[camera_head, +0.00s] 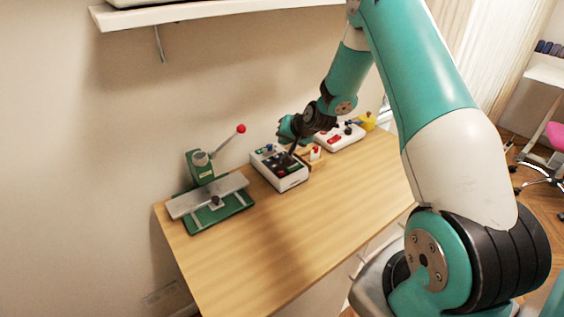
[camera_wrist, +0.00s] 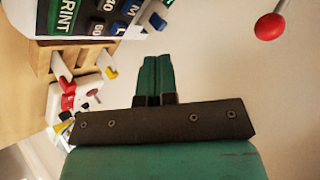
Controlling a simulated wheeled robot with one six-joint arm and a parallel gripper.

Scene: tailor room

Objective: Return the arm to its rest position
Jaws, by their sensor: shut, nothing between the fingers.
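My arm reaches from the right over the wooden table, with my gripper (camera_head: 291,153) low above a white device with a dark button panel (camera_head: 279,170). In the wrist view my gripper's two green fingers (camera_wrist: 157,60) lie side by side, shut with nothing between them. The device's panel (camera_wrist: 85,17), with "PRINT" and number and letter keys, shows at the top left there. I cannot tell whether the fingers touch the device.
A green press (camera_head: 208,192) stands left of the device; its red lever knob (camera_head: 241,128) also shows in the wrist view (camera_wrist: 270,27). A second white device (camera_head: 338,137) and a yellow item (camera_head: 368,121) stand behind. A shelf (camera_head: 190,12) hangs above. The table's front (camera_head: 300,235) is clear.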

